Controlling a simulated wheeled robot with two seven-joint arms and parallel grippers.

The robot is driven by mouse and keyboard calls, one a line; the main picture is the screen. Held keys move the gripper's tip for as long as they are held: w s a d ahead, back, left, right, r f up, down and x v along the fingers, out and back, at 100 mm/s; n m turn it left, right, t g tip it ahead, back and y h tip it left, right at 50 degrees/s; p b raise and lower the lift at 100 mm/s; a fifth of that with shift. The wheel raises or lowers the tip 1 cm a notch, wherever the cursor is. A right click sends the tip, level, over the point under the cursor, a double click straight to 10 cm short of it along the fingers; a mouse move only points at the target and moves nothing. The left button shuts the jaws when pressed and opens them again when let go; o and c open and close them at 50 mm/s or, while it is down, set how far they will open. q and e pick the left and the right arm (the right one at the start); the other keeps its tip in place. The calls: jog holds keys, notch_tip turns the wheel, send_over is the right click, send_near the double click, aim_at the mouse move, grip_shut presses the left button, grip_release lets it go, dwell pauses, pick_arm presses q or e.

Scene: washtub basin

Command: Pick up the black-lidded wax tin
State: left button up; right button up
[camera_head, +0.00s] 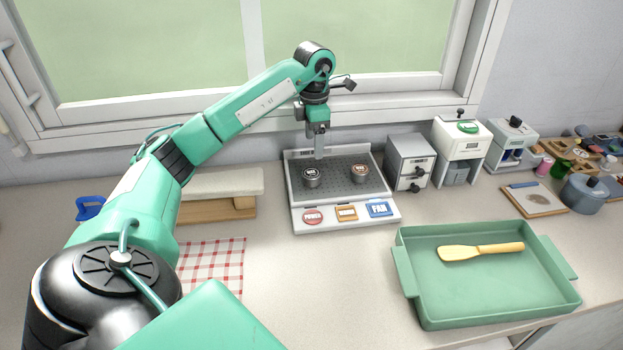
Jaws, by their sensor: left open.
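The black-lidded wax tin (312,176) stands upright on the left part of a dark perforated plate in a light grey device (297,200). A second tin (359,173) with a brownish lid stands on the same plate to its right. My left gripper (319,152) reaches in from the left and points down. It is open and empty, its fingertips a little above and behind the black-lidded tin. The fingers overlap in this view, so the gap between them is hard to see. My right gripper is out of view.
The device's front has red, orange and blue labelled buttons (378,209). A grey drawer box (410,163) stands close on its right. A green tray (430,313) with a wooden spatula (480,251) is at front right. A checked cloth (228,262) lies left. The window is behind.

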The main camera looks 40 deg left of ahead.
pick_arm(q)
send_over(311, 173)
jog(key=f, duration=0.5)
jog(key=shift+w+d+f+p, duration=0.2)
jog(key=shift+w+p, duration=0.05)
jog(key=shift+p, duration=0.05)
jog(key=shift+s+f, duration=0.1)
jog(key=shift+f, duration=0.4)
jog(key=f, duration=0.1)
jog(key=f+p, duration=0.1)
jog(key=f, duration=0.1)
jog(key=shift+s+a+p, duration=0.15)
jog(key=shift+s+p, duration=0.05)
jog(key=shift+p, duration=0.1)
jog(key=shift+f, duration=0.6)
jog(key=shift+c, duration=0.9)
jog(key=c, duration=0.9)
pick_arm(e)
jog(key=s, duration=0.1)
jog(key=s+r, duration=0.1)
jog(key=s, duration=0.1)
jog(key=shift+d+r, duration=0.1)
